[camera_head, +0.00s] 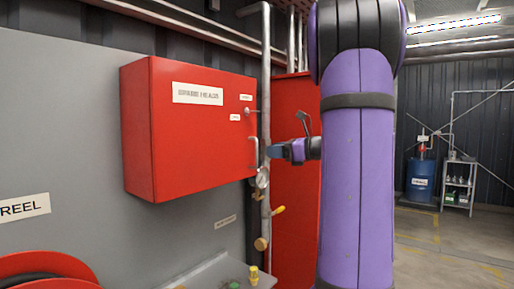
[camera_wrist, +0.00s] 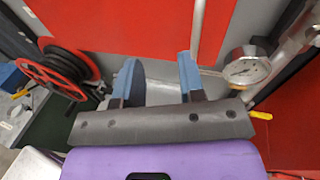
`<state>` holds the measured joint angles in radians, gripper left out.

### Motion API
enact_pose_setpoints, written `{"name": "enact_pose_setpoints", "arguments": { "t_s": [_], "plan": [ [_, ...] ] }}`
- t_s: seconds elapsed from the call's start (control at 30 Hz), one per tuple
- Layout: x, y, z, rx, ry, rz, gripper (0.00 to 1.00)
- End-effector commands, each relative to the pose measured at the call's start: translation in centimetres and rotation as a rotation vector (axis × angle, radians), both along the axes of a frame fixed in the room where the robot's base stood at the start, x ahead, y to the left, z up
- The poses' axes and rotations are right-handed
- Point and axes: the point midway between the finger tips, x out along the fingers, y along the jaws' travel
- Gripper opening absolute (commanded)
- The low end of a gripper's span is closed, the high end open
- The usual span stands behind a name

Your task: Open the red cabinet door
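The red cabinet (camera_head: 205,135) hangs on the grey panel with its door shut. A pale vertical bar handle (camera_head: 253,152) is at the door's lower right, with a small knob or lock (camera_head: 250,110) above it. My gripper (camera_head: 275,151) is just right of the handle in the head view. In the wrist view, its blue fingers (camera_wrist: 158,75) are apart with nothing between them. The red door face (camera_wrist: 120,22) fills the top there, and the handle (camera_wrist: 198,30) appears close to the right finger's tip, outside the gap. Contact cannot be told.
A vertical grey pipe (camera_head: 265,60) runs close to the cabinet's right edge. A pressure gauge (camera_wrist: 246,68) sits near the right finger, with a yellow lever (camera_wrist: 261,115) below. A red hose reel (camera_head: 50,268) is at lower left. Open floor (camera_head: 450,250) lies at right.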

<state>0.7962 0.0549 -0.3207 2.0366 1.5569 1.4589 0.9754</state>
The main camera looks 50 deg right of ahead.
Motion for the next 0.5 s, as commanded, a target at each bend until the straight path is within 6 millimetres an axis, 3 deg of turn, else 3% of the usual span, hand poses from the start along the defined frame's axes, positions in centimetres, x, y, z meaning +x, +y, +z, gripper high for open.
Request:
{"name": "enact_pose_setpoints", "arguments": {
  "t_s": [0.03,0.1,0.2,0.37,0.5],
  "plan": [
    [-0.4,-1.8,0.0,0.04,-0.016,-0.038,0.36],
    [-0.8,-3.4,0.3,0.081,-0.037,-0.072,0.36],
    [-0.9,-4.3,0.4,0.107,-0.053,-0.092,0.36],
    [0.4,-4.0,0.5,0.111,-0.054,-0.092,0.36],
    [2.7,-3.3,0.5,0.109,-0.054,-0.09,0.36]
  ]
}}
